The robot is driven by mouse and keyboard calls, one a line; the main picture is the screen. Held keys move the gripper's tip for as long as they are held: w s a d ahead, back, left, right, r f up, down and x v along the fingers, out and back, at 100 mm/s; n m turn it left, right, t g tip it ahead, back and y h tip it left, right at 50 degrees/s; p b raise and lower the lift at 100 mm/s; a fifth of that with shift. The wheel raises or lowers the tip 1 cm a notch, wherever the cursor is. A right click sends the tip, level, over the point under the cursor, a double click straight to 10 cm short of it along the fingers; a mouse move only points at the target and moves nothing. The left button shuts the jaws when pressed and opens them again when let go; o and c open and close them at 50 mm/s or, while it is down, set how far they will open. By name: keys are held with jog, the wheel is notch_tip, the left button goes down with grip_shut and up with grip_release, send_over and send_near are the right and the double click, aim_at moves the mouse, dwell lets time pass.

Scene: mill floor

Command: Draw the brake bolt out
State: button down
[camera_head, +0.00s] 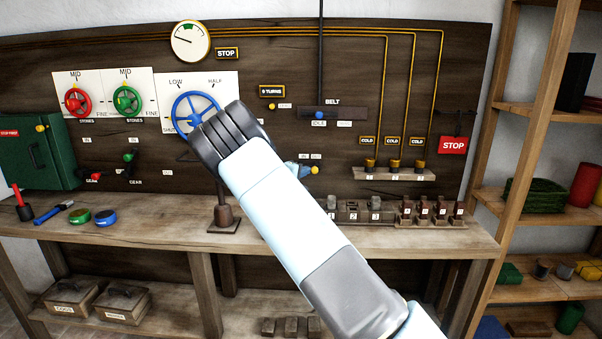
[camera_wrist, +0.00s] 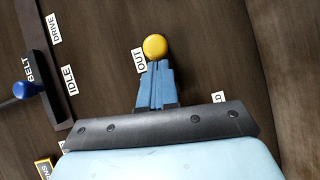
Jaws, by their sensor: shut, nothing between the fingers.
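A round yellow knob (camera_wrist: 155,47), seemingly the brake bolt's, stands on the dark board beside an OUT label (camera_wrist: 139,60). It also shows in the head view (camera_head: 314,170), just right of my fingertips. My gripper (camera_wrist: 158,66) has blue fingers pressed together, with nothing between them. In the wrist view the fingertips lie just below the knob; I cannot tell whether they touch it. The knob's shaft is hidden. My gripper is small and partly covered by my arm in the head view (camera_head: 306,168). Another label (camera_wrist: 218,98) is partly covered by my gripper.
The blue belt lever (camera_wrist: 24,90) stands left in the wrist view. A blue handwheel (camera_head: 193,108) is partly behind my arm. Three yellow-capped cups (camera_head: 394,164) sit on a small shelf to the right. Numbered blocks (camera_head: 350,210) stand on the bench (camera_head: 450,240) below.

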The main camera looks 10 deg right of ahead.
jog(key=w+a+v, duration=0.2)
jog(key=v, duration=1)
jog(key=shift+s+a, duration=0.2)
jog(key=shift+a, duration=0.05)
jog(key=shift+r, duration=0.1)
jog(key=s+d+r+m+g+y, duration=0.2)
jog(key=s+d+r+m+g, duration=0.15)
jog(key=s+d, duration=0.6)
jog(key=s+d+r+m+g+y, duration=0.3)
jog(key=s+d+r+g, duration=0.15)
jog(key=s+d, duration=0.5)
jog(key=s+a+r+y, duration=0.1)
jog(key=s+r+y, duration=0.1)
jog(key=s, duration=0.9)
jog(key=s+a+r+t+y, duration=0.1)
jog(key=s+a+r+y, duration=0.1)
jog(key=s, duration=1)
jog(key=s+a+r+t+y, duration=0.1)
jog(key=s+a+r+y, duration=0.1)
jog(key=s, duration=1)
jog(key=shift+r+m+y, duration=0.35)
jog(key=shift+y, duration=0.25)
